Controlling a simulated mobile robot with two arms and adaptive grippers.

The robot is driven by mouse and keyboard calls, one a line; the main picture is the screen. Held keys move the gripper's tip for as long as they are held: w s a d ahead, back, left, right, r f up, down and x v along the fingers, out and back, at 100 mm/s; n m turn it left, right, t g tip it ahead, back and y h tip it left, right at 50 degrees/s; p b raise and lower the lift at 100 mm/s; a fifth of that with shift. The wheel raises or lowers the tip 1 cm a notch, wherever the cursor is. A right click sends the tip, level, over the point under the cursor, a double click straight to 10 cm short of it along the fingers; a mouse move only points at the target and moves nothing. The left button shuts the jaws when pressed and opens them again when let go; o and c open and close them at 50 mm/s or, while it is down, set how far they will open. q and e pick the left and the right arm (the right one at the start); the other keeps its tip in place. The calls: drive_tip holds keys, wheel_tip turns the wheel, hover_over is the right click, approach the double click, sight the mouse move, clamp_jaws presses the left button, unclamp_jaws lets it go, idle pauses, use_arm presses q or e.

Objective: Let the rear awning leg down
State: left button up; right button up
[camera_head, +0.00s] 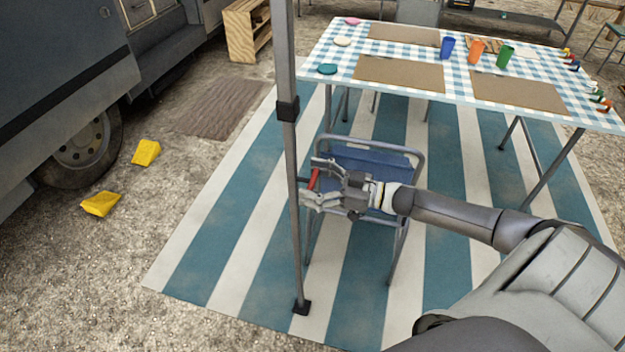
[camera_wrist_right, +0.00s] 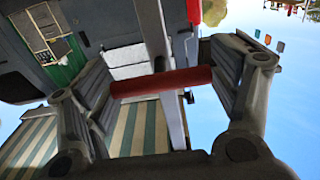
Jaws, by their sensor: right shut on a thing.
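The awning leg (camera_head: 291,200) is a grey upright pole left of centre in the head view, with a black collar (camera_head: 288,109) partway up. Its dark foot (camera_head: 301,307) is at the striped mat, though I cannot tell if it touches. A red handle (camera_head: 314,179) sits beside the pole. My right gripper (camera_head: 313,182) is shut on this handle. In the right wrist view the red bar (camera_wrist_right: 160,82) spans between both fingers, in front of the pale pole (camera_wrist_right: 153,30). My left gripper is not in view.
A blue folding chair (camera_head: 365,170) stands just behind my right gripper. A table with a checked cloth (camera_head: 455,75) holds cups and mats behind it. The van (camera_head: 60,80) and yellow chocks (camera_head: 146,152) are at left. The striped mat (camera_head: 215,235) is clear left of the pole.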

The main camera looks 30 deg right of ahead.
drive_tip(key=o, duration=1.4)
drive_tip(key=shift+s, duration=0.1)
drive_tip(key=v, duration=1.2)
